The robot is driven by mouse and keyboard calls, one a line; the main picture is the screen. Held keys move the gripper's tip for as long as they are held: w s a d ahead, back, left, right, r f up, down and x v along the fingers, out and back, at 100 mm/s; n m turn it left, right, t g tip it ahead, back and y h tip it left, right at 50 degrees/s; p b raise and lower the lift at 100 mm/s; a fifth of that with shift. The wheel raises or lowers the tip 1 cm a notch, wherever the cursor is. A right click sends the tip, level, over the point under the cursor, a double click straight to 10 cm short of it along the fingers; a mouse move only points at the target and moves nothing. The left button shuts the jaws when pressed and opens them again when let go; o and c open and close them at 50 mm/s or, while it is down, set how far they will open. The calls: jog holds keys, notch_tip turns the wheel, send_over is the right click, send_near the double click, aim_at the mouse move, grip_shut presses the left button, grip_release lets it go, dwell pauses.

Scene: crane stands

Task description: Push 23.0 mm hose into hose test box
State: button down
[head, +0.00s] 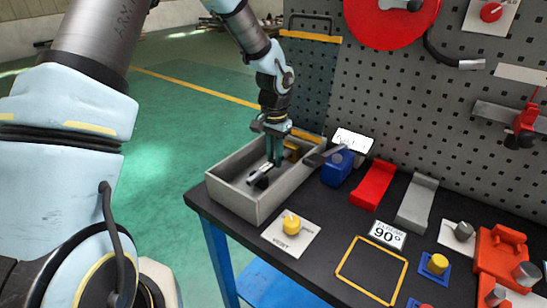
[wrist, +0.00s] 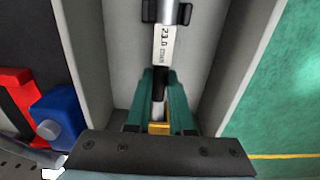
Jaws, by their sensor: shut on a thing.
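The grey open box (head: 238,198) stands on the left end of the bench; I take it for the hose test box. My gripper (head: 275,160) reaches down into it. In the wrist view, my green fingers (wrist: 157,85) are shut on the black part of the 23.0 mm hose (wrist: 164,45), whose white label reads 23.0. The hose lies lengthwise between the box walls (wrist: 92,60). Its far silver end is at a dark bracket at the top edge; I cannot tell how deep it sits there. My fingers partly hide the near end.
A blue block (head: 338,168), a red ramp-shaped piece (head: 373,185) and a grey one (head: 416,203) stand right of the box. A yellow knob on a white plate (head: 291,226) lies in front. A perforated panel (head: 440,110) rises behind the bench. Open green floor lies to the left.

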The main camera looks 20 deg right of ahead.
jog(key=c, duration=0.7)
grip_release()
notch_tip(320, 180, up, 11)
jog(key=shift+f+b, duration=0.1)
jog(key=shift+b, duration=1.1)
